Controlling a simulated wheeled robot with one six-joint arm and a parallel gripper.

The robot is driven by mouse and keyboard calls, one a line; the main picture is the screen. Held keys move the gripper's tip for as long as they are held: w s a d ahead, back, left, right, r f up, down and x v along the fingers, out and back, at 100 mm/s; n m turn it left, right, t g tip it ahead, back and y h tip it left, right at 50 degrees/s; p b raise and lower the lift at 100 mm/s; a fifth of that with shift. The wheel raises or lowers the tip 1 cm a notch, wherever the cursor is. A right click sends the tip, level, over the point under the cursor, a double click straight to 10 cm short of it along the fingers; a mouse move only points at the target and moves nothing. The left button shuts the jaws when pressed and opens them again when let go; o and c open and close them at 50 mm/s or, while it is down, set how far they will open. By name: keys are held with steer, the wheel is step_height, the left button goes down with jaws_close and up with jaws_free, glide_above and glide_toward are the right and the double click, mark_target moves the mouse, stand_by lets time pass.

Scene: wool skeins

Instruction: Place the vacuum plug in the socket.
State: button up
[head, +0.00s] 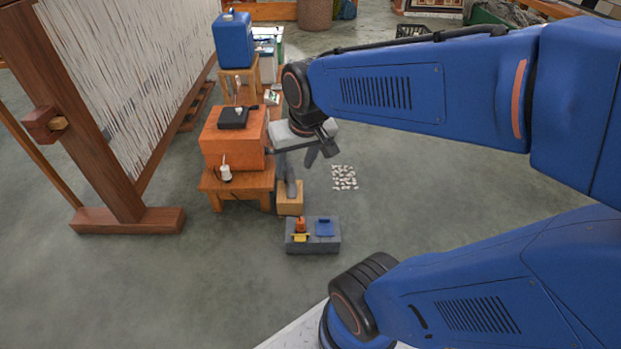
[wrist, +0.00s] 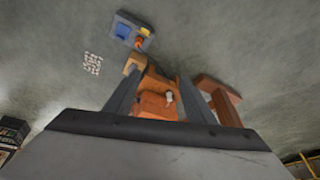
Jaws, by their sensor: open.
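A grey block (head: 313,246) lies on the floor, with a blue square part (head: 324,228), a small orange piece (head: 300,226) and a yellow part (head: 300,238) on top. It also shows at the top of the wrist view (wrist: 148,42). I cannot tell for sure which of these parts is the plug or the socket. My gripper (head: 312,158) hangs above and behind the block, beside the orange box. Its two dark fingers stand apart in the wrist view (wrist: 157,88), with nothing held between them.
An orange box (head: 222,150) with a black device stands on a low wooden table (head: 245,186), with a small white bottle-like item (head: 225,172) beside it. A wooden block (head: 290,204) stands close by. A loom (head: 115,110) is at left. Pale pieces (head: 344,178) lie on the floor.

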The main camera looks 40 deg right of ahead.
steer(key=s+a+r+n, duration=0.1)
steer(key=s+r+n, duration=0.1)
steer(key=s, duration=0.6)
steer(key=shift+s+a+r+t, duration=0.3)
steer(key=shift+s+t, duration=0.1)
